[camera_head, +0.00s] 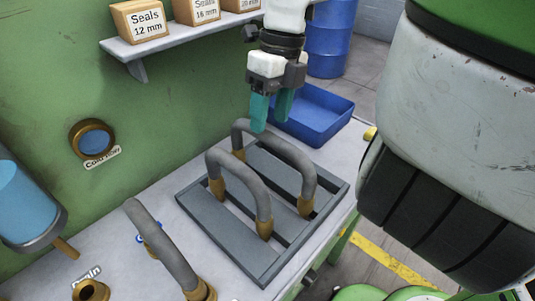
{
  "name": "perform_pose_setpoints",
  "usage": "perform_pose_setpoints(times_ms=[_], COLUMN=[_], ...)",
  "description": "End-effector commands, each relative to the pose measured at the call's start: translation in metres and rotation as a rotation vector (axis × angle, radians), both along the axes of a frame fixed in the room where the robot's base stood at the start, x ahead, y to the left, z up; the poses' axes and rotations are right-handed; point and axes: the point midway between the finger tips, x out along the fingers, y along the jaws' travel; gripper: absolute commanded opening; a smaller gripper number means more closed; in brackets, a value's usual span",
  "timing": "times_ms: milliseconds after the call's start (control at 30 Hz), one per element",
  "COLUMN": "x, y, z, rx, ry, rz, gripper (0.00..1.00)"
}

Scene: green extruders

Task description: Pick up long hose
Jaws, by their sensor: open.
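Two grey hoses with brass ends stand as arches on a dark grey slotted rack (187,203). The far hose (284,151) looks like the longer one. The nearer hose (243,178) arches beside it, towards the lower left. My gripper (271,113), with teal fingers pointing down, is open and empty. In the picture it is just above the far hose's upper left part, and a finger overlaps the hose's edge. I cannot tell the height gap between them. The far hose's left end is partly hidden behind the nearer hose.
A third grey hose (165,246) arches at the lower left, by the "Drain" port (91,291). A blue tray (318,113) lies behind the rack. A shelf (185,35) with labelled boxes is on the green wall. A large white and black body (450,150) fills the right side.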

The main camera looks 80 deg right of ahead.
Motion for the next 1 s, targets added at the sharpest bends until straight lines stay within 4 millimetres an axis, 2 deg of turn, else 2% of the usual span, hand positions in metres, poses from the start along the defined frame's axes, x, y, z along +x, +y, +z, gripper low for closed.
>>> perform_pose_setpoints(times_ms=[167, 400, 500, 767, 1000], x=[0.002, 0.005, 0.007, 0.007, 0.007], y=[0.002, 0.008, 0.009, 0.009, 0.009], z=[-0.01, -0.044, -0.052, -0.055, -0.055], rx=[0.001, 0.002, 0.001, -0.001, -0.001], ry=[-0.001, -0.002, -0.002, -0.002, -0.002], rz=[0.001, 0.002, 0.002, 0.001, 0.001], gripper=[0.56, 0.56, 0.56, 0.56, 0.34])
